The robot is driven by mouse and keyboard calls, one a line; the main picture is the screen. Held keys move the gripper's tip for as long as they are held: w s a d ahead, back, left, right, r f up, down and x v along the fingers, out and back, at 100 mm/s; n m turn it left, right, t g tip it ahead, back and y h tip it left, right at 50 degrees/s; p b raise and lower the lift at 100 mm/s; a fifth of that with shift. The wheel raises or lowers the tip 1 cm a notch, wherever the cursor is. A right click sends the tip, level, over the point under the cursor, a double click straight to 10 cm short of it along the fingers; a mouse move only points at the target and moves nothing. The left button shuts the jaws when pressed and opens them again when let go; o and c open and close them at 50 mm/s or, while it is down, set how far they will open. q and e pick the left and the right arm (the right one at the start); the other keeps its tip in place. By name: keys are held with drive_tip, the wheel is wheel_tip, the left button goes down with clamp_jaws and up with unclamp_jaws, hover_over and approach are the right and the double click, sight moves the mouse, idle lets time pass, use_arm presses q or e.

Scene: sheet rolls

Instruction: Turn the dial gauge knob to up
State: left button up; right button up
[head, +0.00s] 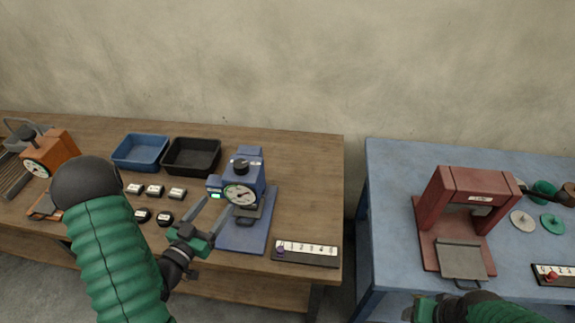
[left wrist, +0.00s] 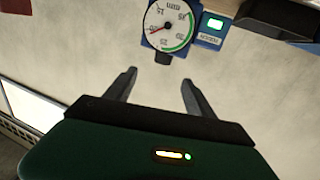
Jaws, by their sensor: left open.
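A blue dial gauge (head: 256,183) stands on a blue base plate on the wooden table, with a round white dial face (head: 239,195) and a black knob (head: 240,165) on top. Its dial face also shows inverted in the left wrist view (left wrist: 169,27), with a red needle and green arc; the top knob is not visible there. My left gripper (head: 220,203) is open and empty, just in front and left of the gauge. Its fingers also show apart in the left wrist view (left wrist: 160,78), pointing toward the dial. My right gripper (head: 424,309) is partly cut off at the bottom edge.
An orange gauge (head: 62,148) with a dial stands at the far left. A numbered strip (head: 305,254) lies front right. A red press (head: 471,190) stands on the blue table, beyond a gap.

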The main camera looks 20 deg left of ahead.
use_arm(q)
drive_tip(key=w+a+b, duration=0.1)
drive_tip(key=w+b, duration=0.1)
drive_tip(key=b, duration=0.1)
drive_tip(key=p, duration=0.1)
approach(237, 170)
drive_tip(key=w+a, duration=0.1)
drive_tip(key=w, duration=0.4)
drive_tip(key=w+d+p, duration=0.1)
drive_tip(key=w, duration=0.2)
drive_tip(key=w+d+p, duration=0.1)
drive_tip(key=w, duration=0.3)
drive_tip(key=shift+f, duration=0.1)
drive_tip(key=shift+w+a+f, duration=0.15)
drive_tip(key=shift+w+a, duration=0.05)
drive_tip(key=shift+a, duration=0.35)
drive_tip(key=shift+a+f, duration=0.1)
drive_tip(key=shift+a, duration=0.1)
drive_tip(key=shift+s, duration=0.1)
drive_tip(key=shift+c, duration=0.6)
drive_tip(key=shift+d, duration=0.45)
drive_tip(key=c, duration=1.2)
drive_tip(key=shift+a, duration=0.15)
drive_tip(key=shift+c, duration=0.2)
use_arm(e)
drive_tip(key=shift+w+a+r, duration=0.1)
drive_tip(key=shift+a, duration=0.55)
